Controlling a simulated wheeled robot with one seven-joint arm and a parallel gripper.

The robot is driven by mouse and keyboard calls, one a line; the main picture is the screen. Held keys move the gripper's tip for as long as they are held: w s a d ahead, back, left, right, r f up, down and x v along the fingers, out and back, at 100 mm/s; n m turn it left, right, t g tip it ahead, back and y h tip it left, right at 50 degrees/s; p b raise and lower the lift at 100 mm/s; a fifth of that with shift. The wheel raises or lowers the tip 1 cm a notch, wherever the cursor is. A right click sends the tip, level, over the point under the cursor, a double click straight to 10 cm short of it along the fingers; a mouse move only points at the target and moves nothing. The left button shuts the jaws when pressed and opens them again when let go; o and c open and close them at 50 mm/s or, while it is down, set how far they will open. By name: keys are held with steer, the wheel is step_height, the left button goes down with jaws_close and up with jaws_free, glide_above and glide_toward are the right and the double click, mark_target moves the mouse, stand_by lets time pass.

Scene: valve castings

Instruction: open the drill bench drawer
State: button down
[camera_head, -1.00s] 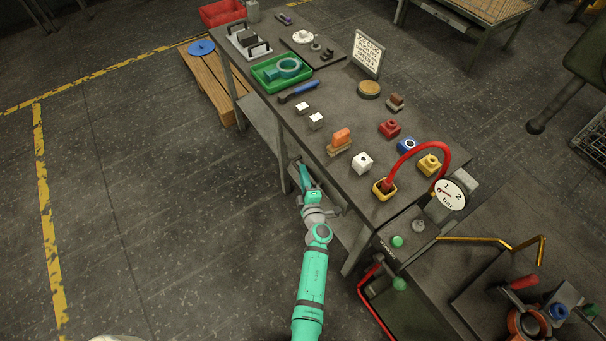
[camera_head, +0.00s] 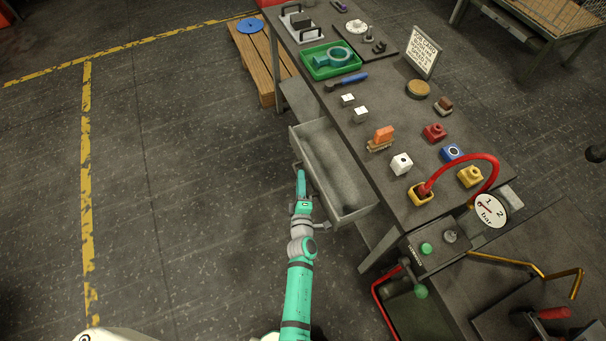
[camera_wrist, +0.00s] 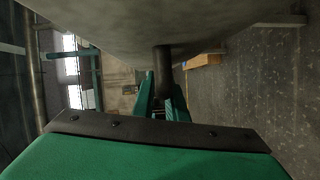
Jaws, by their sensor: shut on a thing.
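The drill bench drawer (camera_head: 338,170) stands pulled out from under the bench top (camera_head: 375,127) in the head view, and its grey inside looks empty. My gripper (camera_head: 301,176) is at the drawer's front on the left side. In the wrist view my gripper (camera_wrist: 163,92) is shut on a dark handle bar (camera_wrist: 163,66) at the drawer front, which fills the top of that view. The handle is mostly hidden by my gripper in the head view.
The bench top carries a green tray (camera_head: 312,69), a sign (camera_head: 423,52), blocks and a red hose (camera_head: 484,164). A wooden pallet (camera_head: 257,75) lies beyond the drawer. The floor left of my arm is clear.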

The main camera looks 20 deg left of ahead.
steer(key=shift+s+a, duration=0.9)
steer(key=shift+a, duration=0.2)
steer(key=shift+s+a, duration=0.9)
steer(key=shift+a, duration=0.15)
steer(key=c, duration=1.8)
jaws_free()
steer(key=shift+o, duration=0.2)
steer(key=f+v, duration=0.1)
steer(key=v, duration=0.9)
steer(key=shift+s+r, duration=0.45)
